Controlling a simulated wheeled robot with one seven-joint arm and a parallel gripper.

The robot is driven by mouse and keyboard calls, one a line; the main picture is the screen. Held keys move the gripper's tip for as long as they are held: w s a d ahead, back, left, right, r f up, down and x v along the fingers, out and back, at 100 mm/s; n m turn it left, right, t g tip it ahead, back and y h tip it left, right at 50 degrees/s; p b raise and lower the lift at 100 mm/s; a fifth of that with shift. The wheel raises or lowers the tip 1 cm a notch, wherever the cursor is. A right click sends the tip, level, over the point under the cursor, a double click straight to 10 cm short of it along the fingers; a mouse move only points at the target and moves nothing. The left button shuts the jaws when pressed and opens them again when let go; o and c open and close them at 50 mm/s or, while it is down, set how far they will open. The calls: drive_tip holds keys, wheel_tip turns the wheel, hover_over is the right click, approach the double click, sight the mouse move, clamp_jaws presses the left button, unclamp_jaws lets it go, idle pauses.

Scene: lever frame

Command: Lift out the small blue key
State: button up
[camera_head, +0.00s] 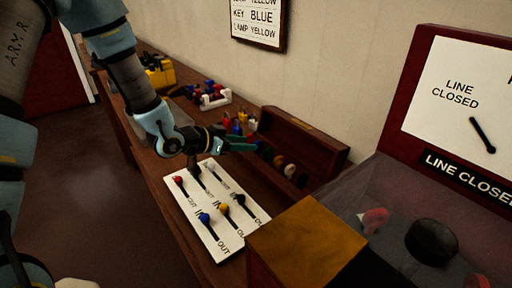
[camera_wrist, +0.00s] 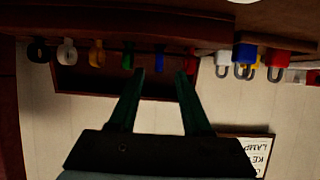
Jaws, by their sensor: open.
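In the wrist view, a row of small coloured keys runs along the open wooden box (camera_wrist: 85,80). The small blue key (camera_wrist: 159,60) shows between my fingertips, and I cannot tell whether they touch it. My gripper (camera_wrist: 161,74) is open, with one dark green finger on each side of the blue key. In the head view, my gripper (camera_head: 250,142) reaches to the left front of the wooden box (camera_head: 312,148). The blue key is hidden there.
A white lever panel (camera_head: 222,232) with several coloured knobs lies below my gripper. Padlocks (camera_head: 240,120) stand behind it, near a red-and-white rack (camera_head: 213,97). A wall sign (camera_head: 260,20) reads "KEY BLUE". A board (camera_head: 460,95) reading "LINE CLOSED" stands at right.

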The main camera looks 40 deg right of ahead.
sight(258, 144)
drive_tip(key=shift+s+d+f+p, duration=0.1)
drive_tip(key=shift+d+p, duration=0.2)
drive_tip(key=shift+d, duration=0.25)
drive_tip(key=shift+p+x, duration=1.05)
drive_tip(key=shift+x, duration=1.25)
drive_tip(key=shift+c, duration=0.4)
clamp_jaws()
